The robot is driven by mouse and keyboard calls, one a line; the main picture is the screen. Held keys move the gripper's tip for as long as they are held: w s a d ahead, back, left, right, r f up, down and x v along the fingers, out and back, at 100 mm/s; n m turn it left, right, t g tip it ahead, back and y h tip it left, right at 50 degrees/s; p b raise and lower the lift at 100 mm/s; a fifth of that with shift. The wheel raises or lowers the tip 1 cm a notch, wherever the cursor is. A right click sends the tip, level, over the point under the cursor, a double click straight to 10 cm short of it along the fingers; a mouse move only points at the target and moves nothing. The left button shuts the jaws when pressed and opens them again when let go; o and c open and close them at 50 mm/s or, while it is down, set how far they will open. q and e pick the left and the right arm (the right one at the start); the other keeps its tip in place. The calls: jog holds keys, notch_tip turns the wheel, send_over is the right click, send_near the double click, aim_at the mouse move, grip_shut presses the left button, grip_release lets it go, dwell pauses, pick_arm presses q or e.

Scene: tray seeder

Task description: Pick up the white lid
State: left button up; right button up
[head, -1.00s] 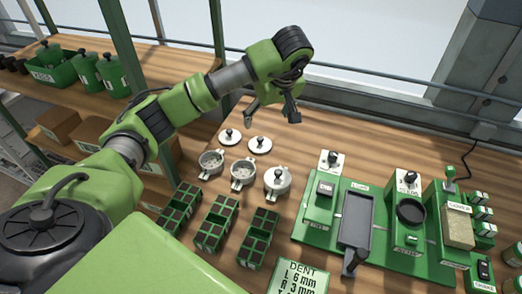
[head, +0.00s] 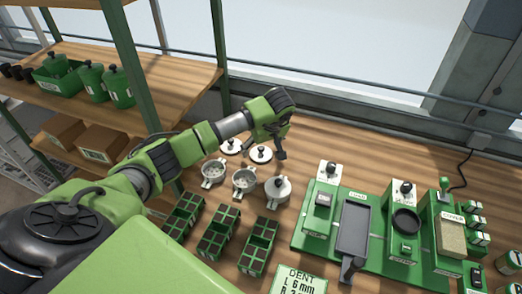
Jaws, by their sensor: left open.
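Two white lids with black knobs lie on the wooden bench, the left lid (head: 232,148) and the right lid (head: 261,155). A third white lid (head: 278,188) sits on the rightmost pot. My left gripper (head: 267,152) is open above the bench, its fingers pointing down around or just in front of the right lid. Whether it touches that lid cannot be told. The two pots to the left, one pot (head: 213,172) and a middle pot (head: 244,180), are uncovered. My right gripper is not in view.
Green seed trays (head: 218,231) stand in front of the pots. A green station board (head: 340,253) with a dark tray and dials fills the right side. A wooden shelf (head: 180,62) with green canisters stands at the left. The bench behind the station is clear.

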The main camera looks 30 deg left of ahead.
pick_arm(q)
jog(key=shift+w+a+f, duration=0.1)
jog(key=shift+a+f, duration=0.05)
jog(key=shift+f, duration=0.3)
jog(key=c, duration=1)
jog(key=shift+r, duration=0.1)
